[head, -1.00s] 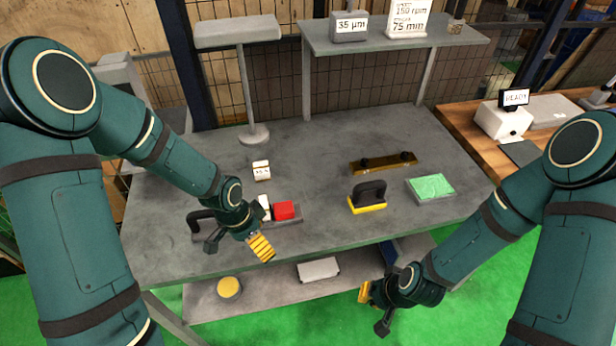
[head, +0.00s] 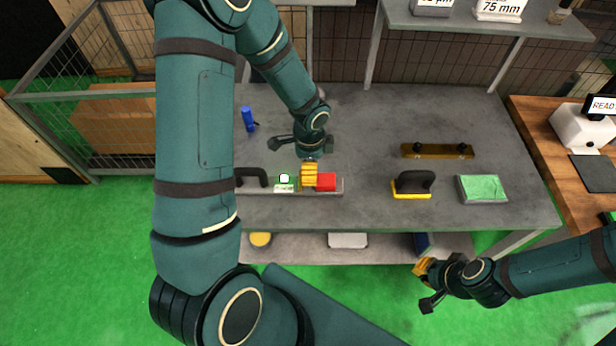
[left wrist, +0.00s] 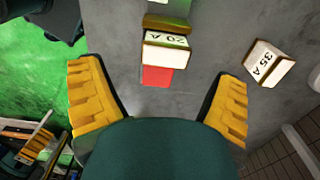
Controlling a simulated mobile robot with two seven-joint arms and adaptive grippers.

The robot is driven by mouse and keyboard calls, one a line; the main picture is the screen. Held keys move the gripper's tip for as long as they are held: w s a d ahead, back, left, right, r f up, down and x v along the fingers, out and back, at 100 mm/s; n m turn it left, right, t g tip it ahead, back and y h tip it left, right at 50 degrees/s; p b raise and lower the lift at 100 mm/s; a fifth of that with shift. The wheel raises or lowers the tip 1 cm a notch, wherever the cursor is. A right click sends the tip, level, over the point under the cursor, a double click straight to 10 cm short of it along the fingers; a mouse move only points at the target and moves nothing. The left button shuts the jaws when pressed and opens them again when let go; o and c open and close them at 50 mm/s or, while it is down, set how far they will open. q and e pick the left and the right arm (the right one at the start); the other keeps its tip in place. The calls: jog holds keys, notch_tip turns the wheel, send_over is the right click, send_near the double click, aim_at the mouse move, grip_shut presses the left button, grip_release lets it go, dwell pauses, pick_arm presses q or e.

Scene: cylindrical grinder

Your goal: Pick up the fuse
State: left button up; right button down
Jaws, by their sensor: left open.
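A white block labelled 20 A (left wrist: 166,40), apparently a fuse, sits on the tray in the left wrist view, beside a red block (left wrist: 157,76). In the head view, the white-and-green labelled piece (head: 285,185) and the red block (head: 326,181) are on the grey tray (head: 339,191). A 35 A block (left wrist: 265,63) stands apart on the table. My left gripper (head: 309,174) is open and empty over the tray; its yellow fingers straddle the 20 A line of sight in the left wrist view (left wrist: 158,75). My right gripper (head: 425,282) hangs in front of the table; its opening is unclear.
To the right are a yellow-based block with black handle (head: 413,184), a brass bar (head: 437,151) and a green-topped pad (head: 482,187). Bare tabletop lies between.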

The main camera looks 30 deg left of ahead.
pick_arm(q)
jog(key=shift+w+a+f, duration=0.1)
jog(key=shift+a+f, duration=0.1)
jog(key=shift+f, duration=1.25)
jog(key=shift+a+f, duration=0.15)
jog(key=shift+f, duration=1.25)
jog(key=shift+c, duration=0.3)
jog(key=c, duration=1.3)
